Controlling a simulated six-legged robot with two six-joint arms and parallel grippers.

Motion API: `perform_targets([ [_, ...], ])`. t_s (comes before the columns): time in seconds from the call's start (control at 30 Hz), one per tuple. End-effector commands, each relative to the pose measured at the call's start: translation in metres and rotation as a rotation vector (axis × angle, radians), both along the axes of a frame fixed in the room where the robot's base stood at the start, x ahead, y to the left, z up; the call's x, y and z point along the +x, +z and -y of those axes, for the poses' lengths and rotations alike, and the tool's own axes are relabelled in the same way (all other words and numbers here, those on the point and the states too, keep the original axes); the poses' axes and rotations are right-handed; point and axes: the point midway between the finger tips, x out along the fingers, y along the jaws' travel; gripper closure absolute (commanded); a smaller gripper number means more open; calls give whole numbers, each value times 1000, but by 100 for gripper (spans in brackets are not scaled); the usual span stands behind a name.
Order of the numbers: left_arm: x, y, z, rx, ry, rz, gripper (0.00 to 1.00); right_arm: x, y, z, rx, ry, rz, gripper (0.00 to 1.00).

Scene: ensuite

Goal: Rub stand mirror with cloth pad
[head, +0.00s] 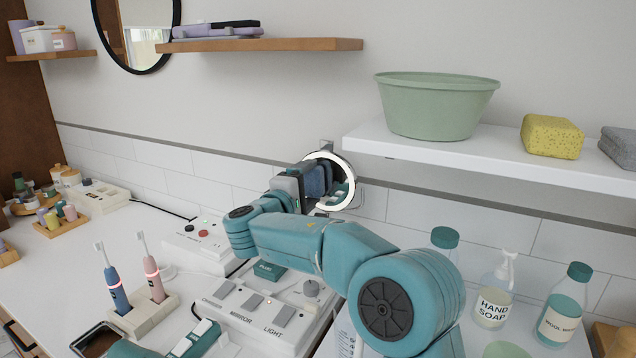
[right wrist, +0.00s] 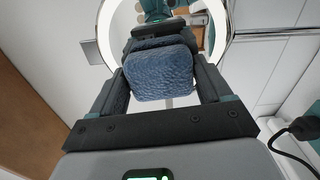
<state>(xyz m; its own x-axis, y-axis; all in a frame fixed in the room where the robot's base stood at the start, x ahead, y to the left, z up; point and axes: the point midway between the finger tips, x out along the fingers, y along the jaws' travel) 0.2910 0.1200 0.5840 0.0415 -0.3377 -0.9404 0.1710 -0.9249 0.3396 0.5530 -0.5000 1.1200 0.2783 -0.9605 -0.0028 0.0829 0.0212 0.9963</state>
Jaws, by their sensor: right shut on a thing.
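The stand mirror (head: 351,186) is round with a glowing white ring and stands near the tiled wall in the middle of the head view. Its ring (right wrist: 104,32) also shows in the right wrist view. My right gripper (head: 314,182) is shut on the blue, textured cloth pad (right wrist: 160,72) and holds it in front of the mirror's glass. The pad (head: 318,178) is partly covered by the fingers in the head view. A reflection of my gripper shows in the glass. I cannot tell whether the pad touches the glass. My left gripper does not show clearly.
A white shelf (head: 470,158) with a green basin (head: 435,105) and a yellow sponge (head: 552,136) juts out at right. Below it stand a soap bottle (head: 495,292) and other bottles. Toothbrushes (head: 150,268) and a switch panel (head: 262,308) stand on the counter. A black plug (right wrist: 303,128) is at right.

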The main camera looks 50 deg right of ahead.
Motion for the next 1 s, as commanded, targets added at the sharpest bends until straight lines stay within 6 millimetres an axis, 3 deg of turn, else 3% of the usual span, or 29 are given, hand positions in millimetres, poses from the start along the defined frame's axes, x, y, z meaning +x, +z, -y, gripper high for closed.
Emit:
perform_targets([
  [0.2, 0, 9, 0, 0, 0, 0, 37, 15, 1, -4, 0, 0, 0, 46],
  [0.57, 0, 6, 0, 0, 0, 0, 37, 16, -1, -7, 0, 2, 1, 46],
  [1.0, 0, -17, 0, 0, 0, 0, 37, 3, -2, -53, 1, 3, 1, 46],
])
